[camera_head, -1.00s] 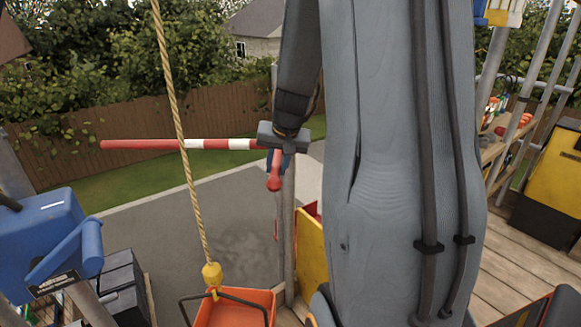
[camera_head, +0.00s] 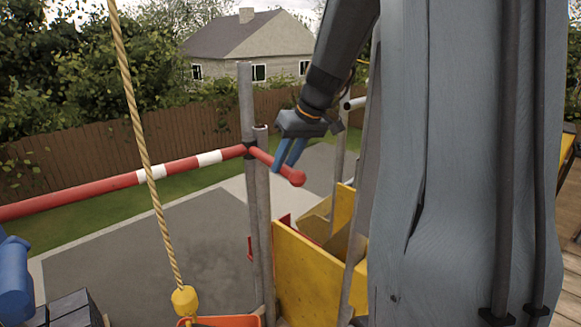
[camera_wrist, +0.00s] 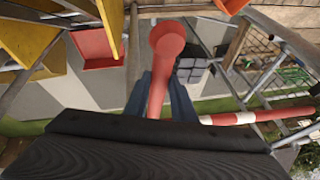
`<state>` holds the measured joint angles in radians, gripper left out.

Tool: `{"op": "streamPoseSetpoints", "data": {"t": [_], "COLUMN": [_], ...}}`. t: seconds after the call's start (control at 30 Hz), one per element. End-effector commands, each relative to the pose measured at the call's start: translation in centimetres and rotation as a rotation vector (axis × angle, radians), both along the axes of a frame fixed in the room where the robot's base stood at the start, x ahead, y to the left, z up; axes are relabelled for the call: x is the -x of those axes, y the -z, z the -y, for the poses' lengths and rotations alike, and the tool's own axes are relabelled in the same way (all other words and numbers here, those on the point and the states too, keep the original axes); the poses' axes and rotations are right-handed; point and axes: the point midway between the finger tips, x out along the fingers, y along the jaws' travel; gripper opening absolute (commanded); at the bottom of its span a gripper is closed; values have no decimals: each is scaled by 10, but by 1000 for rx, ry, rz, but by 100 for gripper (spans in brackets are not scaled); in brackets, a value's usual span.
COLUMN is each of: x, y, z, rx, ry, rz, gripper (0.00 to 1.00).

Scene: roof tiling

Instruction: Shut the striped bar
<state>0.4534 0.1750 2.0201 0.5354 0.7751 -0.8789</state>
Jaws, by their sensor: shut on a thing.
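The striped bar (camera_head: 105,189) is red with white bands and runs from the left edge of the head view up to a grey upright pole (camera_head: 248,110). Past the pole it goes on as a short red handle with a rounded knob (camera_head: 297,178). My gripper (camera_head: 285,162) has its blue fingers shut on this handle, between the pole and the knob. In the wrist view the handle (camera_wrist: 158,92) lies between the blue fingers of my gripper (camera_wrist: 160,100), and the striped part (camera_wrist: 236,118) reaches to the right edge.
A rope (camera_head: 140,130) with a yellow weight (camera_head: 185,299) hangs in front of the bar, above an orange tub (camera_head: 240,321). A yellow panel (camera_head: 308,280) stands below the handle. A blue object (camera_head: 14,280) is at the lower left. A wooden fence lies beyond.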

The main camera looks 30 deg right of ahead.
Motion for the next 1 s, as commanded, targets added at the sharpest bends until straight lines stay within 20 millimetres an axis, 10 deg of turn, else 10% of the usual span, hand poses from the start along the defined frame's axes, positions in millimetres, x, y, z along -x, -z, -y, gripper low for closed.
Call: {"op": "streamPoseSetpoints", "data": {"t": [0.5,0.53,0.63,1.0], "x": [-2,-2,-2,-1], "y": [1,1,1,-6], "z": [-5,-5,-4,-1], "rx": [0,0,-1,1], "ry": [-36,-36,-35,-32], "rz": [-2,-2,-2,1], "gripper": [0,27,42,42]}}
